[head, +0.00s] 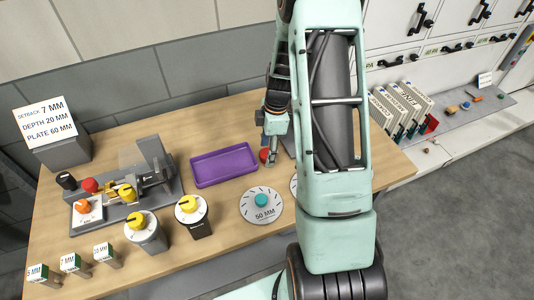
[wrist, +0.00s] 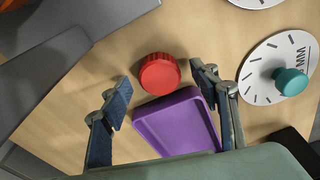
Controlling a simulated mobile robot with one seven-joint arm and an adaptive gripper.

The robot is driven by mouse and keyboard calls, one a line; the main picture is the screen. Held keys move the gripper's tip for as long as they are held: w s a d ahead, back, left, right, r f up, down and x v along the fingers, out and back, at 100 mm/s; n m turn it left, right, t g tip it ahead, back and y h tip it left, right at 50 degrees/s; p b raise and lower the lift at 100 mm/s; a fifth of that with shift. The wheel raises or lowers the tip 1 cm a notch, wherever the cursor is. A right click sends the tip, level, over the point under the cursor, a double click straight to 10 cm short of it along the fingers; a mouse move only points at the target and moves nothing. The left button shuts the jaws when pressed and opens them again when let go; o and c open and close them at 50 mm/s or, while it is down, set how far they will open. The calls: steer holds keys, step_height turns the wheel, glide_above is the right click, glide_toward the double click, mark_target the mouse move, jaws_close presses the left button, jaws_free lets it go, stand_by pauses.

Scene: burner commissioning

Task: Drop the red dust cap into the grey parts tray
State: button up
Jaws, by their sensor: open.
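The red dust cap (wrist: 160,75) sits on the wooden table, between the spread fingers of my gripper (wrist: 160,70) in the wrist view. The fingers stand apart from it on both sides. In the head view the cap (head: 264,155) shows as a small red patch beside my gripper (head: 271,150), partly covered by it. My gripper is open and empty. A grey surface (wrist: 90,25) fills the wrist view's upper left; a bit of grey (head: 288,145) also shows behind my arm. I cannot tell whether it is the grey parts tray.
A purple tray (head: 194,172), empty, lies left of the cap. A white disc marked 50 MM (head: 262,210) with a teal knob lies in front. A grey fixture (head: 155,190) and yellow-knobbed blocks (head: 192,221) stand left. Binders (head: 405,105) stand on the far-right counter.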

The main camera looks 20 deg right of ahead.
steer(key=c, duration=1.1)
steer(key=shift+r, duration=0.2)
